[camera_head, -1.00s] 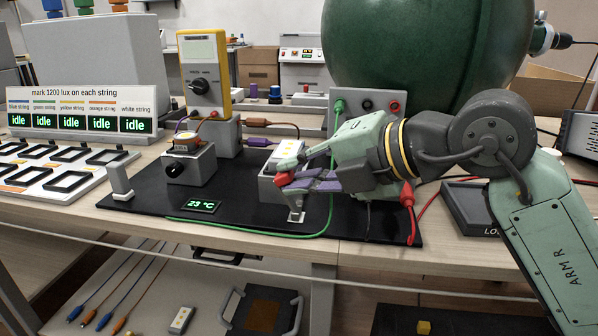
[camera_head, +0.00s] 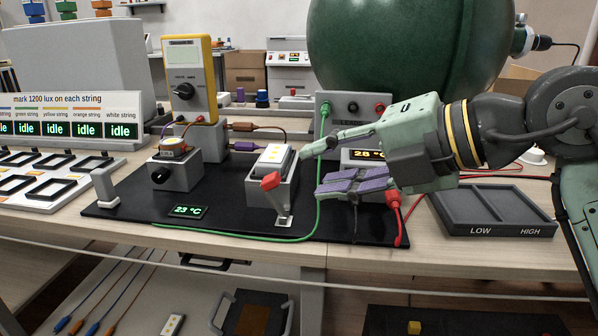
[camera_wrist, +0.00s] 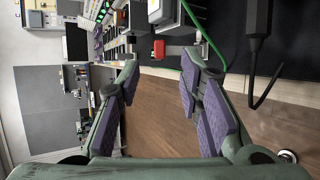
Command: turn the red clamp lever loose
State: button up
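The lever also shows in the wrist view (camera_wrist: 159,50), beyond the fingers near the top. My gripper (camera_head: 318,160) is to the right of the block, its fingers spread with purple pads. It is open and empty, apart from the lever. In the wrist view both fingers (camera_wrist: 160,80) are wide apart, with only floor between them.
A green cable (camera_head: 317,205) runs past the block's right side and along the mat front. A LOW/HIGH tray (camera_head: 490,213) lies right. A yellow meter (camera_head: 190,80) and lamp block (camera_head: 182,170) stand left.

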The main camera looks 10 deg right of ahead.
jog(key=shift+v, duration=2.3)
